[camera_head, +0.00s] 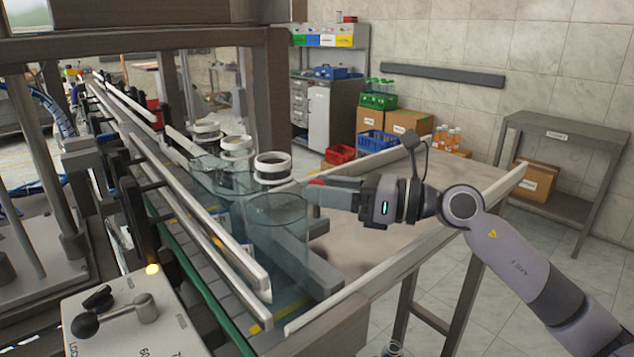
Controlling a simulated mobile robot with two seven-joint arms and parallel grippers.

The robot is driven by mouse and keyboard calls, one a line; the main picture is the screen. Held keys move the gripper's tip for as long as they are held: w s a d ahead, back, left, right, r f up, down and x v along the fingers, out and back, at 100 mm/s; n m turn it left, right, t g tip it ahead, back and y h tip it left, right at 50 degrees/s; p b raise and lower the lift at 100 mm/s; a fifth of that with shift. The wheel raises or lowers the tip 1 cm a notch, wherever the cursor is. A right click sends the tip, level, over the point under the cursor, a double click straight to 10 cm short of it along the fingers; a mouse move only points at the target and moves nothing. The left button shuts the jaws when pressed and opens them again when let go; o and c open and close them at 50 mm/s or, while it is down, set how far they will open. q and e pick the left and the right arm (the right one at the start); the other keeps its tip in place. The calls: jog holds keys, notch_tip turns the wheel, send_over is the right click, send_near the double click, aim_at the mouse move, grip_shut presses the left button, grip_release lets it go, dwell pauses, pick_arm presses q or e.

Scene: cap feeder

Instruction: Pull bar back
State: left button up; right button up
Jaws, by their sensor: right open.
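A dark grey bar (322,272) lies low at the near end of the conveyor, partly hidden behind a clear jar (275,235). Light metal guide rails (205,215) run along the conveyor (215,290); I cannot tell for certain which piece is the task's bar. My right gripper (318,190) comes in from the right, open, with its fingers pointing left beside the upper part of the front jar. A red patch shows near the fingertips. I see nothing held. My left gripper is not in view.
More clear jars with white rings (272,167) stand behind the front jar. A rimmed side table (430,205) lies under my right arm, its top mostly clear. A control box (130,325) with a lever is at the lower left. A dark frame post (270,95) rises behind.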

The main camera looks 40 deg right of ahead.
jog(key=shift+w+a, duration=0.4)
jog(key=shift+w, duration=0.1)
jog(key=shift+w+a, duration=0.15)
